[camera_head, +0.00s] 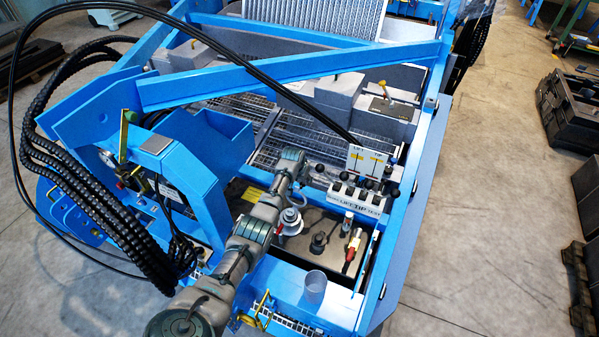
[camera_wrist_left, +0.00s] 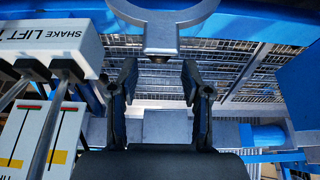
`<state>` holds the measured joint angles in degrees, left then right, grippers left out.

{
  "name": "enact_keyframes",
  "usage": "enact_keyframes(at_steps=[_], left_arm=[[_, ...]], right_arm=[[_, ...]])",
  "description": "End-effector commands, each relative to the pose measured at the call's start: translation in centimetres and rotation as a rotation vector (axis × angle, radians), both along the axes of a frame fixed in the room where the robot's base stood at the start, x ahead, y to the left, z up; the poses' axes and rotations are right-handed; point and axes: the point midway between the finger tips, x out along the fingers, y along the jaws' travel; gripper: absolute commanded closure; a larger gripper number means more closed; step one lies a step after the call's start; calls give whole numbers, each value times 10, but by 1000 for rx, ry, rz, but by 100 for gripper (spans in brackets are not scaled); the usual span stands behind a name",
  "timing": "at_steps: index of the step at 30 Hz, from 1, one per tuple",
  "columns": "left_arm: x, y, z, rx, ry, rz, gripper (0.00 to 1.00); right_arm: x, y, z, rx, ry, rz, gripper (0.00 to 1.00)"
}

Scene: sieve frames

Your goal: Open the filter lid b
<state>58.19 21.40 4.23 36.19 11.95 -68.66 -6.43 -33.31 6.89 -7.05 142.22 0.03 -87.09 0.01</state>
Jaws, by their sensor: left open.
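My left gripper (camera_wrist_left: 158,76) is open and empty in the left wrist view, its two dark fingers apart over a metal grating. In the head view my left arm reaches up from the bottom, and its fingers are hard to make out. A silver round cap (camera_head: 290,219) stands on the tank top (camera_head: 310,262) just right of my forearm. A dark round cap (camera_head: 318,242) sits to its right. I cannot tell which part is filter lid b. A grey U-shaped piece (camera_wrist_left: 164,32) lies beyond the fingertips. My right gripper is not in view.
The control panel (camera_head: 354,201) with levers stands right of my arm; its SHAKE LIFT face (camera_wrist_left: 45,40) is close on the left in the wrist view. Blue frame beams (camera_head: 290,72) and black hoses surround the area.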

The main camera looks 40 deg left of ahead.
Motion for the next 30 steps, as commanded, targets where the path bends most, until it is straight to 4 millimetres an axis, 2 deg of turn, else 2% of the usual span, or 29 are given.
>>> enact_keyframes(at_steps=[15, 21, 30], left_arm=[[-32, -7, 84, 1, -4, -1, 52], [-36, -8, 94, 1, -3, -1, 52], [-37, -8, 94, 1, -2, -1, 52]], right_arm=[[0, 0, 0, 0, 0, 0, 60], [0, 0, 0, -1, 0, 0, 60], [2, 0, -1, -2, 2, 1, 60]])
